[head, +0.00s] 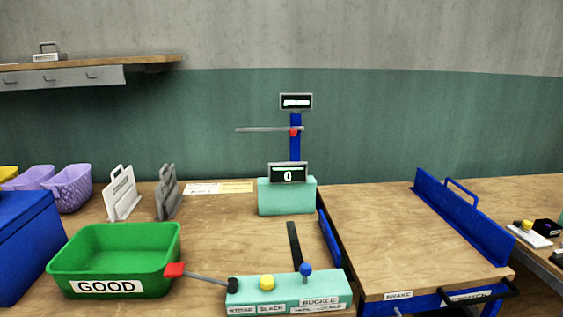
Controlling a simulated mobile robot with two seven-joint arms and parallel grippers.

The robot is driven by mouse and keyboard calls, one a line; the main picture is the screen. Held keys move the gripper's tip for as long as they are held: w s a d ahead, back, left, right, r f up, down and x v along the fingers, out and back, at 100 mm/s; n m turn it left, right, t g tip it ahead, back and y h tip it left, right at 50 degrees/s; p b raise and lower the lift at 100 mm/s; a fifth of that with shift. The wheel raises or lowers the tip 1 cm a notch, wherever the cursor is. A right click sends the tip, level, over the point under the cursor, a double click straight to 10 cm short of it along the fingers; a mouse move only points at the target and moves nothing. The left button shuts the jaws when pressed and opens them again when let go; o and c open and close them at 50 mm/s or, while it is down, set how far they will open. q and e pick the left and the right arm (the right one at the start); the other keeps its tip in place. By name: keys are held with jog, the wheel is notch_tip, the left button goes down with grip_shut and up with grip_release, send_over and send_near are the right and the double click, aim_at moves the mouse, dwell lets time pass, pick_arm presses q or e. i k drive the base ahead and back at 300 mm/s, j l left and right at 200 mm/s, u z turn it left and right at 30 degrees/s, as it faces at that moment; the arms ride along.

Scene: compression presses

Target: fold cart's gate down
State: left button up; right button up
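The cart (405,228) stands at the right, with a wooden top and a blue front edge. A long blue panel with a bar handle (462,217) stands upright along its right side. A shorter blue panel (329,239) shows at its left edge, beside the workbench; I cannot tell which panel is the gate, or whether the shorter one belongs to the cart. Labels on the front edge seem to read BRAKE (398,295) and DISPATCH (468,295), with a dark handle bar (485,294) at the right. Neither of my grippers is in view.
The workbench (215,235) holds a green GOOD bin (117,262), a teal control box (290,291) with a red-tipped lever and knobs, and a teal unit (287,196) with a blue post. A blue box (22,245) stands far left. The cart's top is bare.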

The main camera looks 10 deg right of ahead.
aim_at(495, 240)
jog(key=z, duration=1.35)
jog(key=l+u, duration=0.1)
jog(key=u, duration=0.85)
jog(key=l+u, duration=0.9)
jog(key=l, duration=0.2)
jog(key=k+l+u, duration=0.2)
jog(key=l, duration=0.2)
jog(key=k+l+u, duration=0.1)
jog(key=l, duration=0.3)
jog(key=k+l+u, duration=0.1)
jog(key=l, duration=0.3)
jog(key=k+l+u, duration=0.1)
jog(key=l, duration=0.25)
jog(key=k+l, duration=0.15)
jog(key=l, duration=0.2)
jog(key=l+u, duration=0.05)
